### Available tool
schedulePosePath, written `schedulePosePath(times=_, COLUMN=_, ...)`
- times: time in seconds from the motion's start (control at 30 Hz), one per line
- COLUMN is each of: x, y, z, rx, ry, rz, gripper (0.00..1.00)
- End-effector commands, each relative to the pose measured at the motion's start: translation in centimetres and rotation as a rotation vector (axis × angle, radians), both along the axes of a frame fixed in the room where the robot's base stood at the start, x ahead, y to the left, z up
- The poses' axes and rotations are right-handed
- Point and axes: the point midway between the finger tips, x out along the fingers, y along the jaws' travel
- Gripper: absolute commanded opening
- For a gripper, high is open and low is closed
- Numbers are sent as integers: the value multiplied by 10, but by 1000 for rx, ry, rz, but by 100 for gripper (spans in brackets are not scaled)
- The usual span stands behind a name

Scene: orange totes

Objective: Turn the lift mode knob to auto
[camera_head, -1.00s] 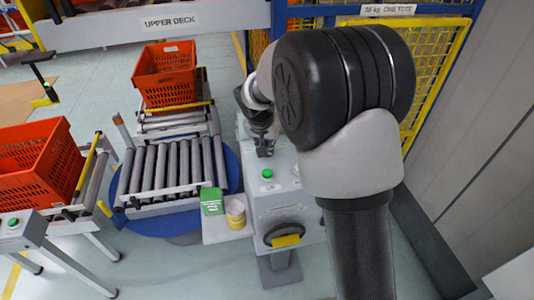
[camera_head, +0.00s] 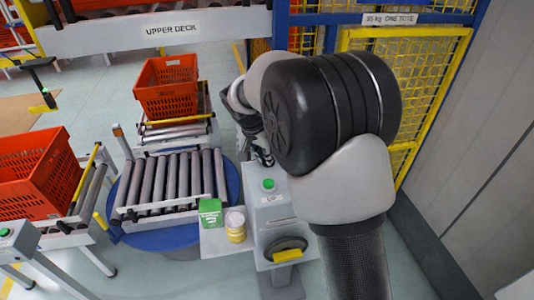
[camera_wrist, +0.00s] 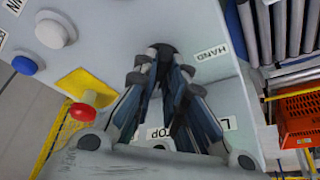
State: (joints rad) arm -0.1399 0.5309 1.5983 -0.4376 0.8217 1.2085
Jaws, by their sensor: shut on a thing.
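In the wrist view a small black knob (camera_wrist: 164,49) stands on the grey control panel (camera_wrist: 120,25). A HAND label (camera_wrist: 211,52) is to its right. My gripper (camera_wrist: 165,68) is shut on the knob, one finger on either side. The fingers hide much of the knob, so I cannot tell which way it points. I see no AUTO label. In the head view my gripper (camera_head: 262,152) is at the far end of the grey control box (camera_head: 272,215), partly behind my arm.
Close to the fingers are a red button (camera_wrist: 82,112) on a yellow plate, a blue button (camera_wrist: 25,65) and a white one (camera_wrist: 51,33). Roller conveyors (camera_head: 172,183) and orange totes (camera_head: 167,88) are left.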

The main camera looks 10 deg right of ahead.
Motion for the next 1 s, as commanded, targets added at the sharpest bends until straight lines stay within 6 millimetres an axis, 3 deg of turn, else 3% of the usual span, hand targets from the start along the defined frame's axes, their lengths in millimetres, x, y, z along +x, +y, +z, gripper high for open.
schedulePosePath(times=0.1, x=-1, y=0, z=-2, rx=3, ry=4, rz=-7, gripper=0)
schedulePosePath(times=0.13, x=-1, y=0, z=-2, rx=3, ry=4, rz=-7, gripper=13)
schedulePosePath(times=0.4, x=-1, y=0, z=-2, rx=2, ry=3, rz=-4, gripper=31)
schedulePosePath(times=0.77, x=-1, y=1, z=2, rx=2, ry=-1, rz=-1, gripper=32)
schedulePosePath(times=1.0, x=-10, y=11, z=36, rx=3, ry=-4, rz=-1, gripper=32)
